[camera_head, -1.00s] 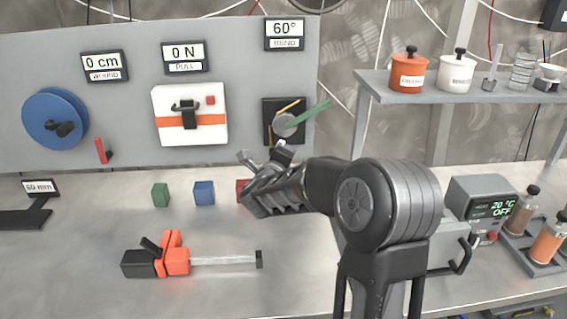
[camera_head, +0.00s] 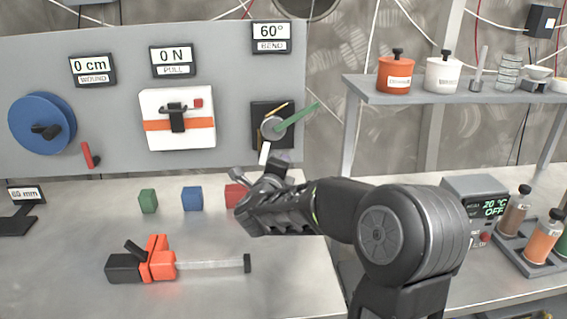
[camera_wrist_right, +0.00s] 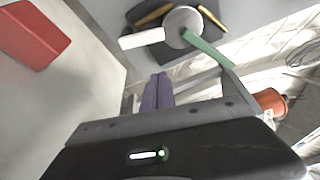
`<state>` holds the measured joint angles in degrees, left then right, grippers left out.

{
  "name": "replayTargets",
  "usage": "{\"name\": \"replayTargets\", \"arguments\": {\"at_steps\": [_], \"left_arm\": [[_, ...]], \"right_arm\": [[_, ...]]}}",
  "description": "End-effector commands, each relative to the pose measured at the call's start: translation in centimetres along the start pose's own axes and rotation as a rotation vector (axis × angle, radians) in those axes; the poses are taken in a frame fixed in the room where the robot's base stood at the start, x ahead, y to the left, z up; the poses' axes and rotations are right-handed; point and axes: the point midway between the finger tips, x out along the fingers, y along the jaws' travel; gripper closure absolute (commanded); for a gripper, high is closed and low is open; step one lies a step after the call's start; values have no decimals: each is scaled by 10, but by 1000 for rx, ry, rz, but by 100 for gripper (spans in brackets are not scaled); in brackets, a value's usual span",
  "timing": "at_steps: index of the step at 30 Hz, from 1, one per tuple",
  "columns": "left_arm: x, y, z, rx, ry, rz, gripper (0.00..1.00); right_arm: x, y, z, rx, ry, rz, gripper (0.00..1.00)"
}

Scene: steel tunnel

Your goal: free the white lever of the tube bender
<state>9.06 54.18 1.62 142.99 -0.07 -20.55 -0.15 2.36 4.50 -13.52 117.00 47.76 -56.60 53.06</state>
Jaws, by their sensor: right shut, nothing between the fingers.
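The tube bender is a black square plate (camera_head: 286,139) on the grey panel, with a round grey disc (camera_head: 271,128). Its white lever (camera_head: 264,153) points down from the disc, and a green bar (camera_head: 298,116) points up to the right. The wrist view shows the white lever (camera_wrist_right: 142,39) sticking out left of the disc, with nothing around it. My right gripper (camera_head: 258,176) is just below the white lever in the head view. In the wrist view its dark fingers (camera_wrist_right: 157,91) are together, empty and apart from the lever. My left gripper is not in view.
A display above the bender (camera_head: 271,38) reads 60°. A red block (camera_head: 236,195) lies close by my right gripper, with blue (camera_head: 192,199) and green (camera_head: 148,201) blocks to its left. An orange clamp (camera_head: 160,260) lies in front. A shelf (camera_head: 440,93) stands right.

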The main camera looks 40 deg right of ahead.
Motion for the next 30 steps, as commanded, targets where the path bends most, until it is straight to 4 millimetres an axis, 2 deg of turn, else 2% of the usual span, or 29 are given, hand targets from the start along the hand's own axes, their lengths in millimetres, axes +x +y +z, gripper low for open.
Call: {"name": "replayTargets", "arguments": {"at_steps": [3,10,30], "left_arm": [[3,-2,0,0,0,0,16],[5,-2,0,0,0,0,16],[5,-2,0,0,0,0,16]], "right_arm": [[-26,1,0,2,-3,1,100],[-55,1,0,0,-1,1,100],[-59,0,0,0,0,0,100]]}}
